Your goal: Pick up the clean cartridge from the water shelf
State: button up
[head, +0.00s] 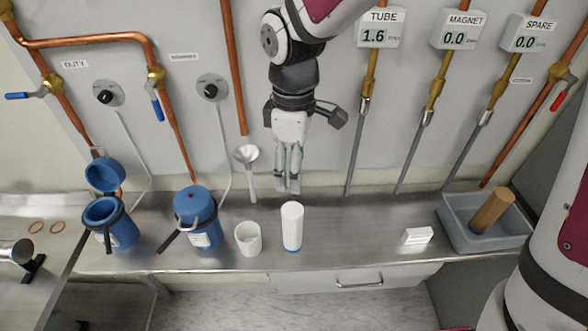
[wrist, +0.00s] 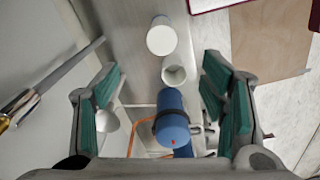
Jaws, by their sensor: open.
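A white cylindrical cartridge (head: 292,226) with a blue base stands upright on the steel shelf (head: 345,240). In the wrist view its round white top (wrist: 161,38) shows near the upper middle. My gripper (head: 288,188) hangs fingers down, above and behind the cartridge in the head view, apart from it. In the wrist view the green-padded fingers (wrist: 162,75) are spread wide with nothing held between them.
A white cup (head: 248,240) stands close left of the cartridge. Two blue canisters (head: 203,222) (head: 118,226) stand farther left. A funnel (head: 247,158) is behind. A white box (head: 417,236) and a grey tray (head: 455,235) with a brown cylinder (head: 491,211) are right. Shelf between cartridge and box is clear.

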send_over(292, 210)
jog(key=f, duration=0.8)
jog(key=shift+w+d+f, duration=0.15)
jog(key=shift+w+f, duration=0.05)
jog(key=f, duration=0.4)
jog(key=shift+s+f+p, duration=0.2)
jog(key=shift+s+p, duration=0.05)
jog(key=shift+p, duration=0.05)
jog(key=shift+f, duration=0.55)
jog(key=c, duration=1.5)
grip_shut()
jog(key=shift+w+r, duration=0.1)
